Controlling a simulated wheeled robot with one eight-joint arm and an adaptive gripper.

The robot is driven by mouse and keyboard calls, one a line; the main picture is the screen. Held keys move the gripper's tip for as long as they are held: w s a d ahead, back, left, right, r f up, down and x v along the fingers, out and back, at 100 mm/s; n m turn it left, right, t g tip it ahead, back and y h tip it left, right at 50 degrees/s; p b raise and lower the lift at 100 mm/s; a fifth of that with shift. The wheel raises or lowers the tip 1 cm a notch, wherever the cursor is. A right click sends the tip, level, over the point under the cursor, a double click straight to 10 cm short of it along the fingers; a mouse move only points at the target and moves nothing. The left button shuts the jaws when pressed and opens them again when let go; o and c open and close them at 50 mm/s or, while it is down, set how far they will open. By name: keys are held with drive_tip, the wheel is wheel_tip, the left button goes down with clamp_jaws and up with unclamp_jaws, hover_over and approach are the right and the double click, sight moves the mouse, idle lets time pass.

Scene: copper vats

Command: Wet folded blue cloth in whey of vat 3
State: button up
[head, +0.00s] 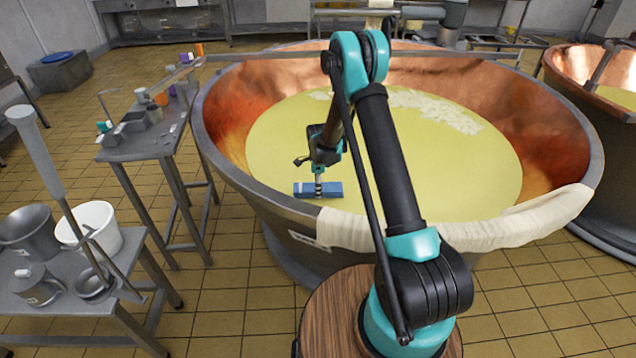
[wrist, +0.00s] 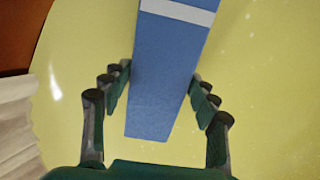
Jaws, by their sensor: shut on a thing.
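The folded blue cloth (head: 304,189) is a flat blue bundle, with a pale band across it in the wrist view (wrist: 170,70). My gripper (head: 318,187) is shut on the cloth; in the wrist view its fingers (wrist: 160,95) stand on either side of it. The cloth is over the near left part of a large copper vat (head: 226,150) filled with yellow whey (head: 400,160). I cannot tell whether the cloth touches the surface. The vat's label is too small to read.
A cream cloth (head: 510,232) hangs over the vat's near right rim. A second copper vat (head: 570,70) stands at the right. A narrow table with small items (head: 150,148) is at the left, and a low table holds a white bucket (head: 98,222). White curds (head: 430,105) float at the far side.

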drive_tip(key=shift+f, duration=2.35)
drive_tip(key=shift+r, duration=0.1)
wheel_tip(320, 180, up, 39)
idle(2.4)
idle(0.7)
